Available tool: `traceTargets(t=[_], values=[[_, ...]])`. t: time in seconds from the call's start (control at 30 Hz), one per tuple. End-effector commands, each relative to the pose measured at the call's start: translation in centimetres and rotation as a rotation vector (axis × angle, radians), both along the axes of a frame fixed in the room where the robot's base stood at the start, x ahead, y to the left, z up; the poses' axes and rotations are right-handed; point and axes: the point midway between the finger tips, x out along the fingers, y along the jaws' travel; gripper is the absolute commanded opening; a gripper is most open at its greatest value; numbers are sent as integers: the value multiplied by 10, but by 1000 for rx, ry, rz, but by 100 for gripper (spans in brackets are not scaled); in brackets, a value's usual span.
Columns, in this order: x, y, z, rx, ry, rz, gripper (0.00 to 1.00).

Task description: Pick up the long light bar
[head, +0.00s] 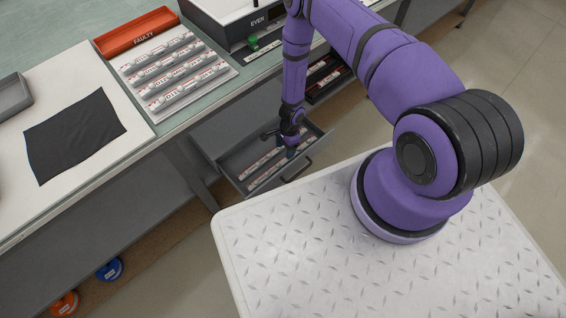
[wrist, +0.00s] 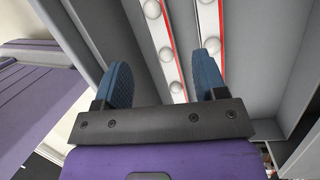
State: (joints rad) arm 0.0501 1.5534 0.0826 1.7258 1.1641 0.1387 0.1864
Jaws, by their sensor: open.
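Two light bars lie side by side in an open grey drawer (head: 230,174) under the bench. In the wrist view one bar (wrist: 165,48), with round white bulbs and a red edge, runs between my fingertips. The other bar (wrist: 207,22) runs up beside and behind the right finger. In the head view the bars (head: 262,160) are small and partly covered by my gripper (head: 282,143), so I cannot tell which is longer. My gripper (wrist: 161,78) is open, pointing down into the drawer, with nothing held. The bars' far ends are out of the wrist view.
The drawer walls (wrist: 262,60) stand close on both sides. On the bench are a white rack (head: 155,103) of labelled short bars, a red FAULTY tray (head: 137,32), a black cloth (head: 75,135) and a dark EVEN box (head: 225,32). Another open drawer (head: 328,82) lies behind.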

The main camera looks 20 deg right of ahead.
Motion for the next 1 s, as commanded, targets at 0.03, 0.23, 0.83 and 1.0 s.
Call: traceTargets(t=[0.03,0.23,0.83,1.0], values=[[-2,2,-6,1,1,0,65],[-3,4,-16,0,0,0,65],[-11,14,-64,-1,0,0,65],[-11,14,-64,-1,0,0,49]])
